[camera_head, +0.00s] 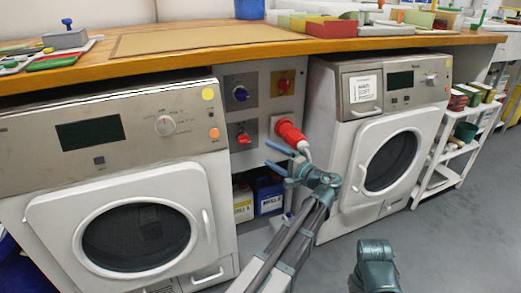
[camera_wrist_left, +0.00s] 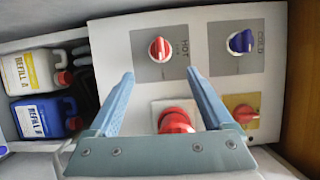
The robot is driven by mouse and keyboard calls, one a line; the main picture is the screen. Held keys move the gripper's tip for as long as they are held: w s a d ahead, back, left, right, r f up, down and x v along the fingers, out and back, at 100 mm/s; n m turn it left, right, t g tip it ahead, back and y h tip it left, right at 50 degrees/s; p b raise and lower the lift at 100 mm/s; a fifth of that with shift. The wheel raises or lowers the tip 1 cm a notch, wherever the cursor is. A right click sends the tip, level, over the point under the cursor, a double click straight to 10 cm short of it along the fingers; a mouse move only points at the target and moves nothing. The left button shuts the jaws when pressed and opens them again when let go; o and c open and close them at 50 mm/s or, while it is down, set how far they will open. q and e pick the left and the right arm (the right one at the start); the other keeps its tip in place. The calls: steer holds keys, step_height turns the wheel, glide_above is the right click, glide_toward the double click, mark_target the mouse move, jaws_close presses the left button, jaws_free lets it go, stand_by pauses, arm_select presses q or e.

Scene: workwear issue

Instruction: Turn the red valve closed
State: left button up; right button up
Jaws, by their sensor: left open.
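The red valve (camera_head: 243,138) is a small knob on a grey plate, low on the left of the white panel between the two washing machines. In the left wrist view the red valve (camera_wrist_left: 159,48) has a plate marked HOT and shows just beyond the fingertips, between their lines. My left gripper (camera_head: 267,153) is in front of the panel, right of and below the valve in the head view. In the left wrist view its fingers (camera_wrist_left: 159,74) are open with nothing gripped, apart from the valve.
A blue valve (camera_head: 240,93) marked COLD is above the red valve. A red knob on yellow (camera_head: 285,85) is at upper right. A large red plug (camera_head: 290,132) sticks out close to my left gripper. Refill bottles (camera_head: 269,194) stand below. A wooden counter (camera_head: 200,50) overhangs.

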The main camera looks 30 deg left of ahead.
arm_select(q)
steer(key=shift+v, duration=1.3)
steer(key=s+d+f+g+h+p, duration=0.2)
steer(key=s+d+g+h+p, duration=0.1)
steer(key=s+d+h+p, duration=0.75)
steer(key=s+d+f+g+h+p, duration=0.25)
steer(key=s+d+h+p, duration=0.4)
steer(key=s+d, duration=0.65)
step_height(320, 180, up, 37)
steer(key=y+p, duration=0.1)
steer(key=p, duration=3.6)
steer(key=shift+a, duration=0.2)
